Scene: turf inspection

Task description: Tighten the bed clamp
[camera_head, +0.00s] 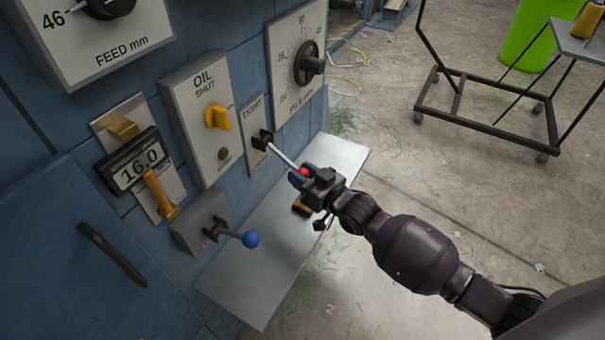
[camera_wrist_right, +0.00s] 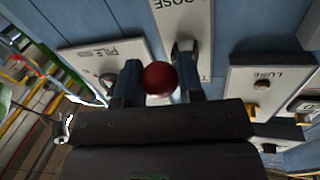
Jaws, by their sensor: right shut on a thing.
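The bed clamp lever is a metal rod (camera_head: 283,155) with a red ball knob (camera_head: 304,172). It comes out of a dark pivot on a narrow plate (camera_head: 253,122) marked TIGHT at its top. My right gripper (camera_head: 303,176) is shut on the lever at the red knob. In the right wrist view the red knob (camera_wrist_right: 160,78) sits between the two fingers, and the plate (camera_wrist_right: 184,20) behind it reads "OSE" at one end. The lever leans out towards the lower right in the head view. The left gripper is not in view.
An oil panel (camera_head: 200,120) with a yellow knob, a 16.0 readout (camera_head: 138,172) and a blue-ball lever (camera_head: 251,239) are left of the clamp. A pile dial (camera_head: 309,64) is just right. A metal shelf (camera_head: 240,285) lies below. A cart (camera_head: 490,115) stands on open floor.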

